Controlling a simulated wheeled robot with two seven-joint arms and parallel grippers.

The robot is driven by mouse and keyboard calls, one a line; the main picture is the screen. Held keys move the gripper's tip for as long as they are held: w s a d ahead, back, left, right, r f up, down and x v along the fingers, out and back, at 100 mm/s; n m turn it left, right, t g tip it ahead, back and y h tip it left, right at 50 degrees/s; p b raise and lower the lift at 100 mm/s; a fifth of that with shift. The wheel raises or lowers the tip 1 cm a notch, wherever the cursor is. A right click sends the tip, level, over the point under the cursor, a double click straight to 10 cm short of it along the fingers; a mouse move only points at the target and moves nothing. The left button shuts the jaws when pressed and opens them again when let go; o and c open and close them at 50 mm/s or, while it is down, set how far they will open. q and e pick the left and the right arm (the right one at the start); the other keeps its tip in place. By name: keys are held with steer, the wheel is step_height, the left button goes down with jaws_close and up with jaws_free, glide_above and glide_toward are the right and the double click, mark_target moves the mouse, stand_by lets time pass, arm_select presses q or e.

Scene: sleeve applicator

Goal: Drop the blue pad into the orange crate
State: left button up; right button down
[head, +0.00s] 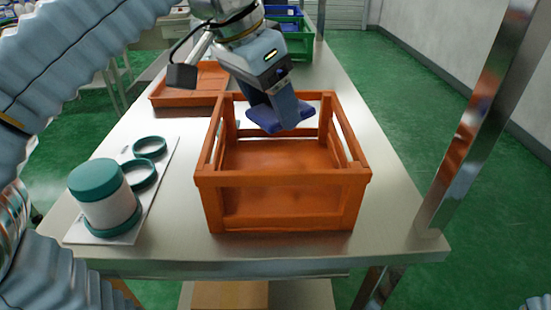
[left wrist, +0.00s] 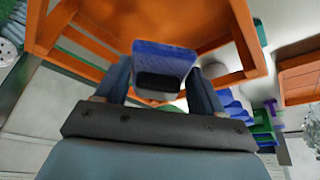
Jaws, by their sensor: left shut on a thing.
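The blue pad (head: 282,117) is held by my left gripper (head: 280,108) over the back part of the orange crate (head: 284,179). In the head view the pad shows at about the height of the crate's upper rails. In the left wrist view the pad (left wrist: 163,68) sits between the two fingers (left wrist: 160,88), with the crate's orange slats (left wrist: 246,38) around it. The crate stands open-topped on the metal table, and the part of its floor I see is bare. My right gripper is not in view.
A white and teal cylinder (head: 107,203) stands on a white board (head: 148,200) with teal rings (head: 142,175), left of the crate. A shallow orange tray (head: 180,100) is behind. Green and blue crates (head: 297,42) stand at the far end. The table's (head: 395,205) right strip is clear.

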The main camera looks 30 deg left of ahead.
arm_select(q)
steer(key=o, duration=1)
steer(key=v, duration=0.7)
steer(key=shift+s+r, duration=0.1)
steer(key=shift+r, duration=0.15)
